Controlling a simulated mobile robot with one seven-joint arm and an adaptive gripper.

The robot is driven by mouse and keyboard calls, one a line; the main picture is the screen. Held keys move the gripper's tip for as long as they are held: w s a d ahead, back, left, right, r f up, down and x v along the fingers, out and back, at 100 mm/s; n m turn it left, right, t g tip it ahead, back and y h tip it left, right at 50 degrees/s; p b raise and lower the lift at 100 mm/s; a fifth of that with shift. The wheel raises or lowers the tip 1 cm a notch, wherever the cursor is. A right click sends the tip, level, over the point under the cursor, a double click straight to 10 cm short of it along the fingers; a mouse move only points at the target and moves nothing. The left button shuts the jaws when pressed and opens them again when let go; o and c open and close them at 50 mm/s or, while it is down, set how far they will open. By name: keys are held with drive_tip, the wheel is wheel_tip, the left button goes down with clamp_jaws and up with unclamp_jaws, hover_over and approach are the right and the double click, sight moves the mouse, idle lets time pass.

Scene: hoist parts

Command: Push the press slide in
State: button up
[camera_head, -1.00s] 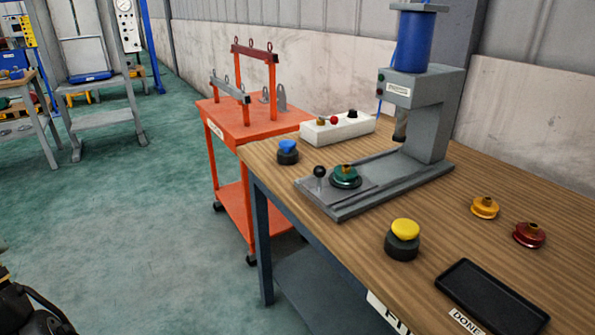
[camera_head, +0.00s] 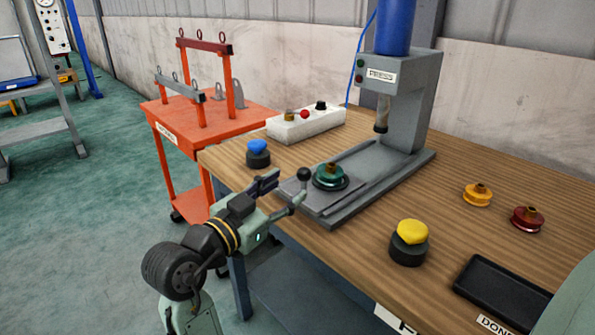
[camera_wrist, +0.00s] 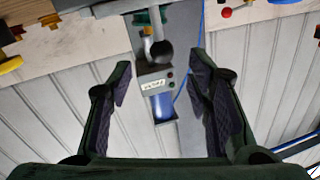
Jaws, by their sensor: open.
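The grey press (camera_head: 408,95) stands on the wooden bench, with its ram (camera_head: 381,115) above the rear of its base. The flat grey press slide (camera_head: 315,203) lies at the near left end of the base, away from under the ram. It carries a green wheel-like part (camera_head: 328,174) and a black ball knob (camera_head: 303,174) at its outer end. My gripper (camera_head: 283,192) is open beside the knob at the bench edge; contact cannot be told. In the wrist view the knob (camera_wrist: 161,51) shows between the spread fingers (camera_wrist: 160,88), upside down, with the press (camera_wrist: 153,82) beyond.
A blue button (camera_head: 257,150) is left of the slide and a yellow button (camera_head: 411,233) to its right. A white control box (camera_head: 305,124) stands behind. Yellow (camera_head: 477,196) and red (camera_head: 528,219) parts and a black tray (camera_head: 500,287) are further right. An orange cart (camera_head: 225,115) adjoins the bench.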

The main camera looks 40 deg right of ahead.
sight(300, 177)
drive_tip(key=p+x, duration=0.1)
drive_tip(key=x, duration=0.6)
drive_tip(key=shift+w+d, duration=0.2)
drive_tip(key=shift+c, duration=0.2)
clamp_jaws()
idle(0.4)
